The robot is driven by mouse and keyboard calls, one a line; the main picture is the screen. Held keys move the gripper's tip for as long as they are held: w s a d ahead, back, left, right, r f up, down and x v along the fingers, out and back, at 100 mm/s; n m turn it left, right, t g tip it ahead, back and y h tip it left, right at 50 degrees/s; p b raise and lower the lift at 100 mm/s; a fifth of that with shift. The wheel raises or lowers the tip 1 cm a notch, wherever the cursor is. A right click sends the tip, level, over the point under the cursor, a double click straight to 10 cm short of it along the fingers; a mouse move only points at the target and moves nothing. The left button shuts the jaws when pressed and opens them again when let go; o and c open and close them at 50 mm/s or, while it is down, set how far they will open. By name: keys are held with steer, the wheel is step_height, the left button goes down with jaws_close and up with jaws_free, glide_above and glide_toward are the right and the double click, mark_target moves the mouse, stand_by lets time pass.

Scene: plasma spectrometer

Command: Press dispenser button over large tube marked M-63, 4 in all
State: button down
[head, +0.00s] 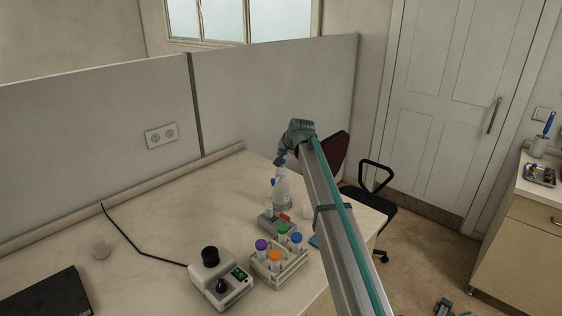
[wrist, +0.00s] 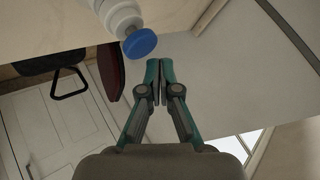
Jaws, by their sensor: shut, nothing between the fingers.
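A clear dispenser bottle (head: 282,192) stands toward the back right of the table. In the wrist view its white top (wrist: 120,14) ends in a round blue button (wrist: 140,43). My gripper (head: 280,160) is by the bottle's top in the head view. In the wrist view my gripper (wrist: 160,66) is shut and empty, its fingertips just right of and below the blue button, with a small gap in the picture. Large tubes with purple, orange, green (head: 283,229) and blue caps stand in a rack (head: 270,273). No M-63 marking is readable, and I cannot tell what is under the dispenser.
A grey block (head: 270,225) with a red item sits between bottle and rack. A vortex-mixer-like device (head: 220,280) with a black cable stands left of the rack. A partition (head: 270,95) stands behind.

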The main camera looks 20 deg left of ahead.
steer(key=shift+f, duration=0.15)
steer(key=shift+f, duration=0.3)
steer(key=shift+f+b, duration=0.6)
steer(key=shift+f, duration=0.2)
stand_by(1.3)
steer(key=shift+r, duration=0.1)
steer(key=shift+r+p, duration=0.4)
steer(key=shift+r, duration=0.75)
steer(key=shift+r, duration=0.1)
steer(key=shift+r+p, duration=0.8)
steer(key=shift+r, duration=1.6)
